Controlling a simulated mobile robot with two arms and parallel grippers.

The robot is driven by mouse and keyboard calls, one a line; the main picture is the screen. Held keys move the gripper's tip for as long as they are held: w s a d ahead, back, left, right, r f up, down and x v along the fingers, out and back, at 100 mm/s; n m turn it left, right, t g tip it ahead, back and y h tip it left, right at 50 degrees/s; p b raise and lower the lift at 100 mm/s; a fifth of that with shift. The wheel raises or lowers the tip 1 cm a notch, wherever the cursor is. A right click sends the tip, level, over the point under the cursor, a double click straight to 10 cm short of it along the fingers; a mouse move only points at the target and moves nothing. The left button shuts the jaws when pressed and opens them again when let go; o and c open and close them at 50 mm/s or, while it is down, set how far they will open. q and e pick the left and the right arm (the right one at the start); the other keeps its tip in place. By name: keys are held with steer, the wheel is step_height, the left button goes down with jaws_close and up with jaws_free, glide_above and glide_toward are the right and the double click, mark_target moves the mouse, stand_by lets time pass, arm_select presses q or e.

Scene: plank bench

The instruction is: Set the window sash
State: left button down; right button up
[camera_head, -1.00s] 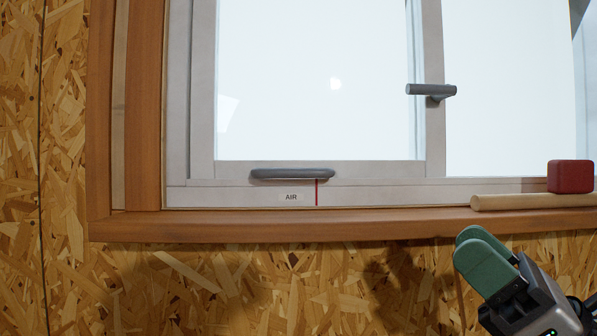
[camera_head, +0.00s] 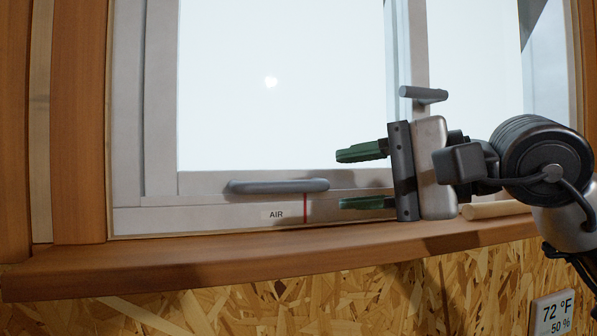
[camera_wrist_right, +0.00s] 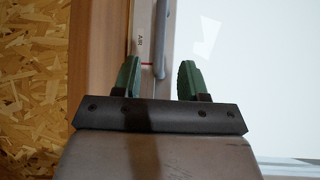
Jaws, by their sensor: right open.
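The window sash (camera_head: 160,130) is a pale grey frame around bright glass, set in a wooden surround. A grey horizontal handle (camera_head: 278,186) is on its bottom rail, and a grey latch lever (camera_head: 424,94) is on its right stile. Below the handle are an AIR label (camera_head: 276,214) and a red line (camera_head: 305,208). My right gripper (camera_head: 345,177) is open and empty, its green fingers pointing left, just right of the handle's end. In the right wrist view, the handle (camera_wrist_right: 160,45) lies ahead between the open fingers (camera_wrist_right: 160,75), apart from them. My left gripper is not in view.
A wooden sill (camera_head: 200,268) runs below the sash. A wooden rod (camera_head: 492,210) lies on it at the right, partly behind my right arm. A thermometer display (camera_head: 552,313) is on the chipboard wall at lower right.

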mark_target(294, 187)
steer(key=p+x, duration=0.1)
steer(key=x, duration=0.3)
steer(key=shift+w+a+r, duration=0.1)
steer(key=shift+a+r, duration=0.05)
steer(key=shift+a, duration=0.2)
steer(key=p+x, duration=0.1)
steer(key=x, duration=0.2)
steer(key=shift+a, duration=0.25)
steer(key=shift+d+f, duration=0.25)
steer(key=shift+a, duration=0.2)
steer(key=c, duration=0.5)
steer(key=shift+c, duration=1.2)
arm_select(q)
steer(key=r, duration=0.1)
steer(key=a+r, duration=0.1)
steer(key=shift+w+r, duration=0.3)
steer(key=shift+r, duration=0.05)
arm_select(e)
jaws_close()
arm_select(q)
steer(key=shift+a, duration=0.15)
